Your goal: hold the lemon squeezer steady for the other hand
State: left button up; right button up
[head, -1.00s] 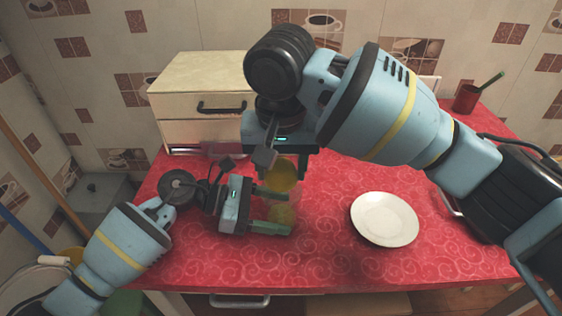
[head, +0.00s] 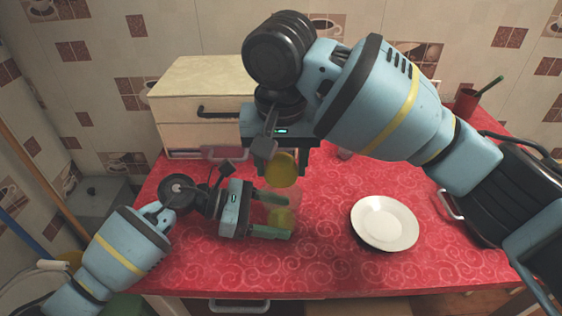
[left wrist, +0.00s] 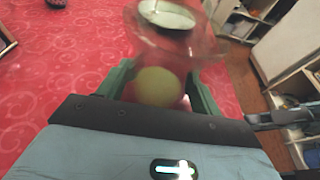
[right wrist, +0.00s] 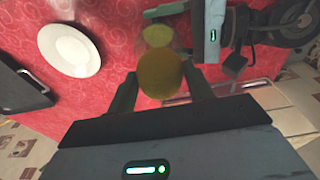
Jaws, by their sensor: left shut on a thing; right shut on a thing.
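The lemon squeezer (head: 281,219) is clear glass with a yellow-green round part low inside. It stands on the red counter, and its clear rim shows blurred in the left wrist view (left wrist: 190,45). My left gripper (head: 277,214) is shut on it from the left, one finger on each side. My right gripper (head: 284,166) is shut on a yellow lemon (head: 283,172) and holds it just above the squeezer. In the right wrist view the lemon (right wrist: 160,74) sits between the fingers and partly hides the squeezer (right wrist: 157,36). I cannot tell whether the lemon touches the glass.
A white plate (head: 385,223) lies on the red oilcloth (head: 330,255) right of the squeezer. A cream drawer unit (head: 200,80) stands at the back left. A red cup (head: 466,103) with a green-handled thing is at the back right. The front of the counter is clear.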

jog(key=shift+r, duration=0.15)
jog(key=shift+f, duration=1.25)
dwell(0.4)
jog(key=shift+r, duration=1.05)
jog(key=shift+f, duration=0.9)
dwell(0.5)
jog(key=shift+r, duration=0.95)
jog(key=shift+r, duration=1.45)
